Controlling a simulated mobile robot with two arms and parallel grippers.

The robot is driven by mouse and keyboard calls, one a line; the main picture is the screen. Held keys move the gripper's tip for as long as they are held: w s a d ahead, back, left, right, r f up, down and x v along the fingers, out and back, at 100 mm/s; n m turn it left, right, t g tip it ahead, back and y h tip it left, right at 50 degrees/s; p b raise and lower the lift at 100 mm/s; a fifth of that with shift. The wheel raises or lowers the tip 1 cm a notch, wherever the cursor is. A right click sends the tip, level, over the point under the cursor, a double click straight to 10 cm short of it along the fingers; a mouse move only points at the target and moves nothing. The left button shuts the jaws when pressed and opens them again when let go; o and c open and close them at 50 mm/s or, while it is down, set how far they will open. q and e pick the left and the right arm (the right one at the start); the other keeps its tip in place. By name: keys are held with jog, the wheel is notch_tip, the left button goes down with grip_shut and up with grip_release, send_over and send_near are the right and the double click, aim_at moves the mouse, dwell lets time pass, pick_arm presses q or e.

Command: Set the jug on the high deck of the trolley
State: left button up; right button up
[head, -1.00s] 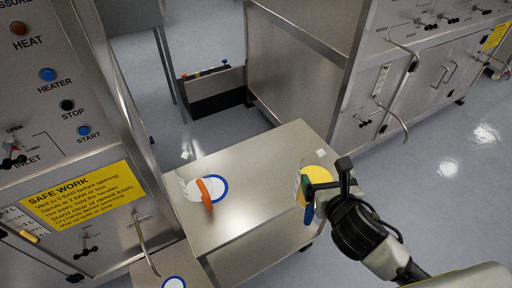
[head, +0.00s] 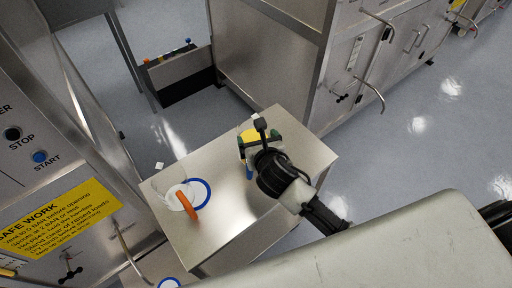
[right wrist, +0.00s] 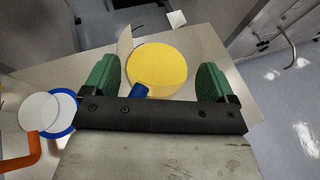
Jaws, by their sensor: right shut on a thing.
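A clear jug with yellow contents (head: 250,136) and a blue handle (right wrist: 140,91) is between the green fingers of my right gripper (head: 258,138). In the right wrist view the fingers (right wrist: 160,78) stand either side of the jug, shut on it. It is over the back part of the trolley's steel high deck (head: 232,215); I cannot tell its height above it. A second clear jug with an orange handle (head: 187,205) and a pale round bottom stands at the deck's left, partly over a blue ring (head: 208,188). My left gripper is not in view.
Another blue ring (head: 170,283) shows lower down at the bottom left. A steel panel with a yellow safety sign (head: 62,216) stands left of the trolley. Steel cabinets with projecting handles (head: 372,92) stand behind and right. The deck's right end is bare.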

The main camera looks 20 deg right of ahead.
jog(key=shift+w+a+f, duration=0.1)
jog(key=shift+a+f, duration=0.05)
jog(key=shift+f, duration=2.05)
jog(key=o, duration=1)
jog(key=b+v, duration=0.1)
jog(key=v, duration=1.1)
